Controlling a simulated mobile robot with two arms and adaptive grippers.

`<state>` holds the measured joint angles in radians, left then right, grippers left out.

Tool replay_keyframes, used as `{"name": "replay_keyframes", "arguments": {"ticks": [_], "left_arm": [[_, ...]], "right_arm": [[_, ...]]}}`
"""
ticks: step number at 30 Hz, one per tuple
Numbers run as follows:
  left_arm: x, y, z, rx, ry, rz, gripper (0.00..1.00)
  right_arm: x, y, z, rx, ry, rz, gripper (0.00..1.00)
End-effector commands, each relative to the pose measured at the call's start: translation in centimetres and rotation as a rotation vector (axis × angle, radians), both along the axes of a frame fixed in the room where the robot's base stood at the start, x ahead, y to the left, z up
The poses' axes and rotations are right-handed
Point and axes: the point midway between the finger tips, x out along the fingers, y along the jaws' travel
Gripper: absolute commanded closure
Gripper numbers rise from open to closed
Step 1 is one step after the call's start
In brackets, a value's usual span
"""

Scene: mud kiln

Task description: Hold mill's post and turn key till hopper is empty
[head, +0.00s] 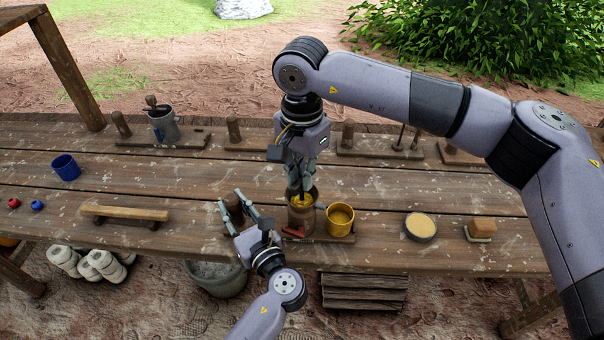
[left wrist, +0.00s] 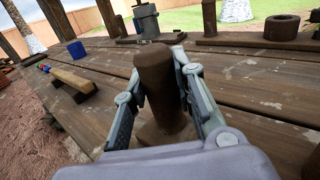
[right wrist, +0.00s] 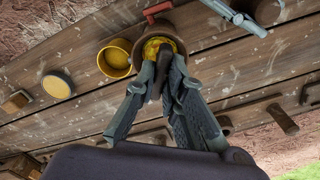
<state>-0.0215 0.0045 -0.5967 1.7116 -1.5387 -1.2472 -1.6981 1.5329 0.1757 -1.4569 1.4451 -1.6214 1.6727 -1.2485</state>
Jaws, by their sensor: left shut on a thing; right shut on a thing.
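The mill (head: 301,222) is a brown cylinder on a wooden base at the table's front edge. Its hopper (right wrist: 178,36) shows yellow material inside. The mill's post (left wrist: 155,80), a dark brown upright peg, stands at the left end of the base. My left gripper (head: 236,208) is shut on the post, one finger on each side. My right gripper (head: 299,190) reaches down from above and is shut on the dark key (right wrist: 157,72) over the hopper. The fingers and key hide part of the yellow material, so its depth cannot be told.
A yellow cup (head: 340,222) with yellow contents stands just right of the mill. Further right are a round dish (head: 420,228) and a small block (head: 482,228). A wooden bar (head: 125,213) and a blue cup (head: 66,168) lie left. Several peg stands line the back.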

Motion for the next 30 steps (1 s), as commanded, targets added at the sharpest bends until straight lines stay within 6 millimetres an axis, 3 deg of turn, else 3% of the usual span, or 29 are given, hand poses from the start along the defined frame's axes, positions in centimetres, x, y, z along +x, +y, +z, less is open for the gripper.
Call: {"name": "replay_keyframes", "arguments": {"ticks": [30], "left_arm": [[0.00,-0.03,-0.03,0.000,0.001,-0.001,1.00]], "right_arm": [[0.04,0.06,0.09,0.003,-0.001,-0.921,1.00]]}}
